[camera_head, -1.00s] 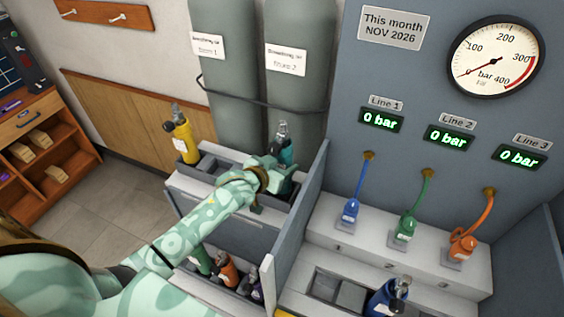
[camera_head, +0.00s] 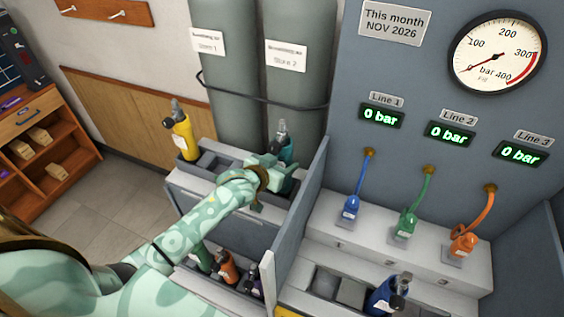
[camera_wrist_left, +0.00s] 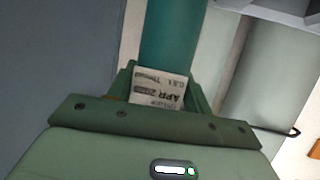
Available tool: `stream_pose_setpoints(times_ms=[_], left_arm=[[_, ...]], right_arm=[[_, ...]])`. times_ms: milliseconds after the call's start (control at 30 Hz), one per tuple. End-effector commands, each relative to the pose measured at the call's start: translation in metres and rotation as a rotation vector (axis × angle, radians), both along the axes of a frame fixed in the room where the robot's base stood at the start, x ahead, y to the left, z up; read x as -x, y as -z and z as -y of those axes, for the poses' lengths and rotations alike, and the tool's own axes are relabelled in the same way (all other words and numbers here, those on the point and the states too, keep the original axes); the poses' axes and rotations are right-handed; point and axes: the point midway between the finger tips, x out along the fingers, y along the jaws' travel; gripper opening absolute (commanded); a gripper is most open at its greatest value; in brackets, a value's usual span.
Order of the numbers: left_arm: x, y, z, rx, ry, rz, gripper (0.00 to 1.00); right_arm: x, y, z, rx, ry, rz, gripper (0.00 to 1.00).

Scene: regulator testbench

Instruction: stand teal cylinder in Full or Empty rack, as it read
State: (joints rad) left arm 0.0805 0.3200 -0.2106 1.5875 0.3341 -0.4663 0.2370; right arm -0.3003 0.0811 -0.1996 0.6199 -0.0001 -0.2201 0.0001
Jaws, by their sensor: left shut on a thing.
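The teal cylinder (camera_head: 286,150) is upright at the right end of the upper grey rack (camera_head: 213,183), close to the blue-grey side panel. My left gripper (camera_head: 272,170) is shut on it. Its foot is hidden by my gripper and the rack, so I cannot tell whether it rests in a slot. In the left wrist view, the teal cylinder (camera_wrist_left: 180,40) stands between the green jaws (camera_wrist_left: 160,92), with a white label (camera_wrist_left: 160,88) reading "APR 20.." upside down; the rest is blurred. My right gripper is not in view.
A yellow cylinder (camera_head: 184,138) stands at the upper rack's left end, with empty slots beside it. Below are green, orange (camera_head: 227,270) and purple cylinders. A blue cylinder (camera_head: 381,298) stands at front right. The side panel (camera_head: 300,205) separates the racks from the line bench.

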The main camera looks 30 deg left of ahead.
Motion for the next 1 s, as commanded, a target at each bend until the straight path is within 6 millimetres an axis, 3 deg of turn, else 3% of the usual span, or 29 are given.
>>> stream_pose_setpoints(times_ms=[367,400,467,800,1000], left_arm=[[-0.001,0.002,0.0,0.002,0.0,0.007,0.18],[-0.001,0.002,0.0,0.002,0.0,0.007,0.58],[-0.001,0.002,0.0,0.002,0.0,0.006,0.75],[0.004,0.005,0.0,-0.001,0.0,-0.003,0.75],[0.034,-0.01,-0.005,-0.001,0.0,-0.002,0.75]], right_arm=[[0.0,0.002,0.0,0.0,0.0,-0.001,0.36],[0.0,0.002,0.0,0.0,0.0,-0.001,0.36],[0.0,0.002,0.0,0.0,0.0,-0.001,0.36],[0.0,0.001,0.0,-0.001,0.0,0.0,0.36],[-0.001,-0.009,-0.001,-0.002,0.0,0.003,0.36]])
